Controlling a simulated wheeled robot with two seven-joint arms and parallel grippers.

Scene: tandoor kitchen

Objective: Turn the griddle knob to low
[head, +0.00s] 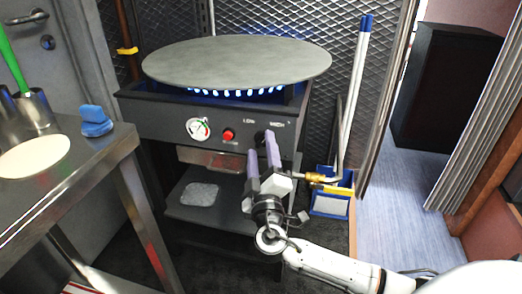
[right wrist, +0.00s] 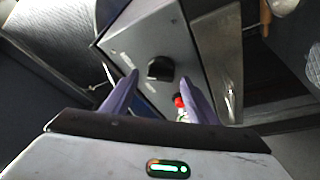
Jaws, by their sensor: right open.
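The griddle has a round grey plate (head: 236,62) above a dark front panel (head: 170,124), with blue flames lit under the plate. Its black knob (head: 261,137) is at the right of the panel, partly hidden by my gripper in the head view. My right gripper (head: 261,157) is open, its two purple fingers pointing at the panel in front of the knob. In the right wrist view the knob (right wrist: 160,68) shows beyond and between the open fingertips (right wrist: 158,82), with no clear contact. The panel lettering is too small to read surely. My left gripper is not in view.
A gauge (head: 198,129) and a red button (head: 228,135) are left of the knob. A brass fitting (head: 318,177) and a blue-edged bin (head: 330,203) are close on the right. A steel table (head: 90,165) stands at left.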

